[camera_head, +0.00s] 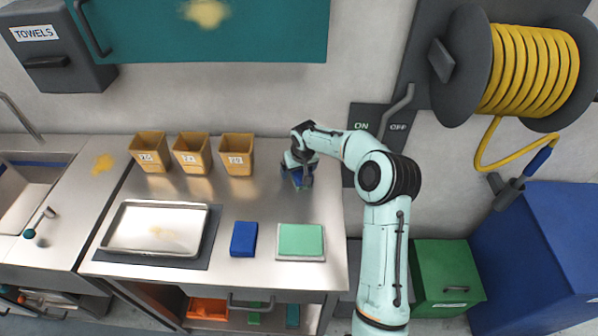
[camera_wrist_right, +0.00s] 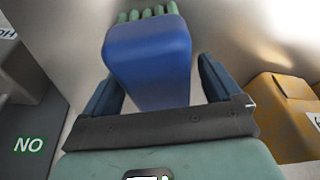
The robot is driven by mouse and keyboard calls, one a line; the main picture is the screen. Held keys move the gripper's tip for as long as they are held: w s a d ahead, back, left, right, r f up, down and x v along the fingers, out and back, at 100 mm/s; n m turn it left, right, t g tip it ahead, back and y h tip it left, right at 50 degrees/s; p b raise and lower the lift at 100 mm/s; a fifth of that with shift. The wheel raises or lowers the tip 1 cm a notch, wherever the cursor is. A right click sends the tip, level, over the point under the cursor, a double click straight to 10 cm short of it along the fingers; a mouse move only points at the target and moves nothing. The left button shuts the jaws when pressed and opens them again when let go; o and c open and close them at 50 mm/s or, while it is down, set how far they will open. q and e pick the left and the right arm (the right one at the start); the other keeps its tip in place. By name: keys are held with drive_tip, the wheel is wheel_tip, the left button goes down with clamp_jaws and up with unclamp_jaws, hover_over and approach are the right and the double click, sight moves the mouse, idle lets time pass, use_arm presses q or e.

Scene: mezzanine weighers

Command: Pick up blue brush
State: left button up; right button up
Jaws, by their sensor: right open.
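The blue brush (camera_wrist_right: 150,58) fills the upper middle of the right wrist view. It has a broad blue body with a row of green bristles at its far end. My right gripper (camera_wrist_right: 160,85) is open, with one dark blue finger on each side of the brush body. My left gripper is not in view.
Several yellow bins (camera_head: 237,154) stand left of my right gripper. In front are a metal tray (camera_head: 150,207) on a dark mat, a blue block (camera_head: 243,239) and a green pad (camera_head: 300,240). A wall with an ON/OFF lever panel (camera_head: 366,122) is close behind.

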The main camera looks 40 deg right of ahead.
drive_tip(key=shift+s, duration=0.25)
drive_tip(key=shift+f, duration=0.25)
idle(0.4)
drive_tip(key=c, duration=1.2)
drive_tip(key=shift+r, duration=0.15)
wheel_tip(320, 180, up, 20)
drive_tip(key=shift+r, duration=0.15)
